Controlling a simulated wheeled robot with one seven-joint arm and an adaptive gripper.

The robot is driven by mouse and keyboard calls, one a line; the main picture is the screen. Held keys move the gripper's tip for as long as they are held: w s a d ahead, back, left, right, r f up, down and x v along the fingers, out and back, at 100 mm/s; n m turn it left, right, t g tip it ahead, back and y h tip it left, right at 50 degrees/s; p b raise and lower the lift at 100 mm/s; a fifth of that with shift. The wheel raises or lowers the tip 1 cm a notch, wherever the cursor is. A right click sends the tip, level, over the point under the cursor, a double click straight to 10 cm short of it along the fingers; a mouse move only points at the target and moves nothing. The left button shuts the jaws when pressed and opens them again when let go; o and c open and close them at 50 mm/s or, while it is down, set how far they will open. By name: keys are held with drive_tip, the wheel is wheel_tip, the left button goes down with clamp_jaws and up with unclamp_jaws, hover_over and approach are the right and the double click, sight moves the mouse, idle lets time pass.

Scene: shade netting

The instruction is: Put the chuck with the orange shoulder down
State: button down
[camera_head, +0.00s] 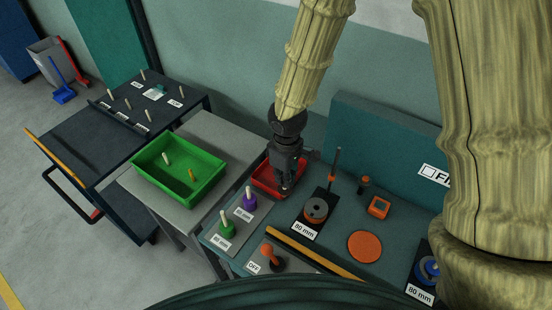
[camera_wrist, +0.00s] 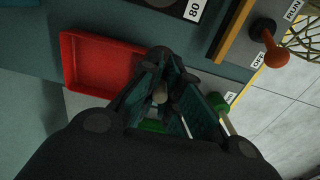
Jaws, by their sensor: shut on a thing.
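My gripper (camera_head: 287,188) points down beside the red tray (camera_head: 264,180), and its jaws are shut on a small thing. In the wrist view only a pale, stubby end of the held piece (camera_wrist: 160,94) shows between the fingers. No orange shoulder can be made out on it; the fingers hide most of it. The red tray also shows in the wrist view (camera_wrist: 82,88), left of the fingers, and looks empty there. A green chuck (camera_head: 227,227) and a purple chuck (camera_head: 249,202), each with a pale pin, stand upright on labelled grey plates left of my gripper.
A green tray (camera_head: 158,184) on the grey table holds a pale pin piece and an orange-yellow one. An orange lever (camera_head: 268,251), a black post stand (camera_head: 333,170) and an orange disc (camera_head: 364,246) stand on the bench. A teal panel (camera_head: 385,135) rises behind.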

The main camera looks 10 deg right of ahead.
drive_tip(key=w+a+f+p, duration=0.1)
drive_tip(key=w+f+p, duration=0.3)
drive_tip(key=w, duration=0.6)
drive_tip(key=shift+f+p, duration=0.35)
drive_tip(key=shift+f, duration=0.1)
drive_tip(key=shift+f, duration=0.15)
drive_tip(key=c, duration=1.6)
unclamp_jaws()
drive_tip(key=shift+c, duration=0.2)
wheel_tip(320, 180, up, 12)
drive_tip(key=b, duration=0.3)
